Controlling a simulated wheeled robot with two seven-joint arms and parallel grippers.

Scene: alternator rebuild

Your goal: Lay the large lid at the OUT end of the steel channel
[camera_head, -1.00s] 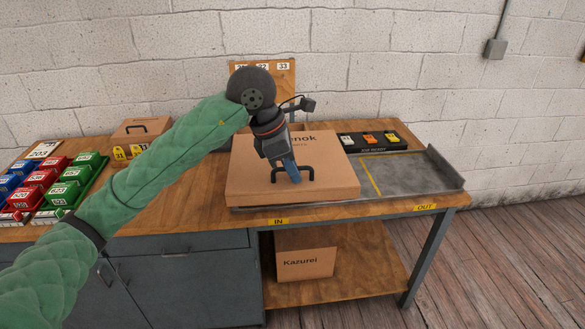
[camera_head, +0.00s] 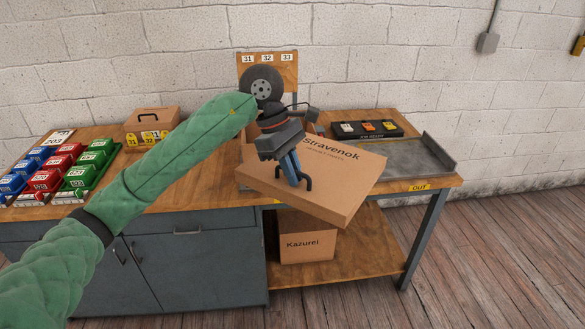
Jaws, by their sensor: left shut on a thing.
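The large lid (camera_head: 335,195) is a flat cardboard box top marked "Stravenok" with a black handle. My left gripper (camera_head: 294,178) is shut on that handle from above. The lid is turned askew to the steel channel (camera_head: 428,152), and its near corner sticks out past the bench's front edge. It covers most of the channel's left and middle parts. The channel's right part is bare, and the yellow OUT label (camera_head: 419,187) is on the bench edge there. The IN label is hidden. My right gripper is not in view.
A black tray with coloured items (camera_head: 366,129) stands behind the channel. A board marked 31, 32, 33 (camera_head: 285,75) stands at the back. Coloured bins (camera_head: 45,180) and a small handled box (camera_head: 152,122) are at left. A "Kazurei" box (camera_head: 308,245) sits on the lower shelf.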

